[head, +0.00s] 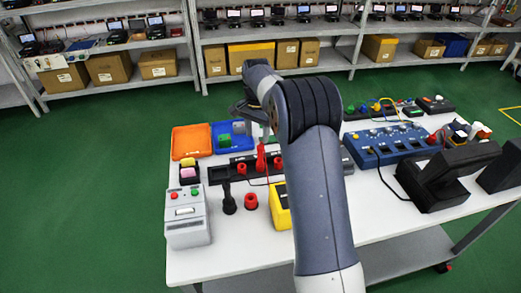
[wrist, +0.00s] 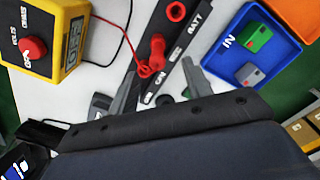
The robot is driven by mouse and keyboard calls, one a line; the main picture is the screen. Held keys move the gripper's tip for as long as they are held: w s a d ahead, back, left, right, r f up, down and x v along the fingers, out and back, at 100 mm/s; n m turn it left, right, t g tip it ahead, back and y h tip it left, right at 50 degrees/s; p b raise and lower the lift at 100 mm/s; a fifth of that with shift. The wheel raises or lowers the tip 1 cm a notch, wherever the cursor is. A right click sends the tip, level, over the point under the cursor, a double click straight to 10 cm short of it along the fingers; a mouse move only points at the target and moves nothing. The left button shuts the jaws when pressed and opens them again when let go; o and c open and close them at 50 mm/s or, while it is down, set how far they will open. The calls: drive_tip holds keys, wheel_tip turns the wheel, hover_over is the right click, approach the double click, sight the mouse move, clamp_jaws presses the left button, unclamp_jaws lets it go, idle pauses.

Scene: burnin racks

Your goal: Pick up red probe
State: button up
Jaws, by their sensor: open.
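The red probe (head: 261,158) stands upright at the black strip on the white table, below my gripper (head: 262,128). In the wrist view the red probe (wrist: 156,54) lies just beyond and between the tips of my gripper (wrist: 160,84), with a red lead running left to the yellow multimeter (wrist: 72,48). The jaws are apart with nothing held between them. I cannot tell whether either finger touches the probe. In the head view my arm partly covers the multimeter (head: 279,212).
The black strip (wrist: 165,83) also holds another red piece (wrist: 176,11). An orange tray (head: 190,139) and a blue tray (head: 216,147) with blocks stand behind left. A grey box (head: 187,222) with buttons is front left. A blue panel (head: 390,143) and black devices crowd the right.

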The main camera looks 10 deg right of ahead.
drive_tip(key=shift+w+f, duration=0.2)
drive_tip(key=shift+f, duration=0.25)
hover_over(260, 162)
drive_tip(key=w, duration=0.1)
drive_tip(key=f, duration=0.4)
drive_tip(key=shift+w+a+f+p, duration=0.1)
drive_tip(key=shift+a+f+p, duration=0.15)
drive_tip(key=shift+a+p, duration=0.05)
drive_tip(key=f+p, duration=0.1)
drive_tip(key=f, duration=0.1)
drive_tip(key=d+f, duration=0.1)
drive_tip(key=f, duration=0.1)
drive_tip(key=shift+f+p, duration=0.35)
drive_tip(key=shift+f, duration=0.4)
clamp_jaws()
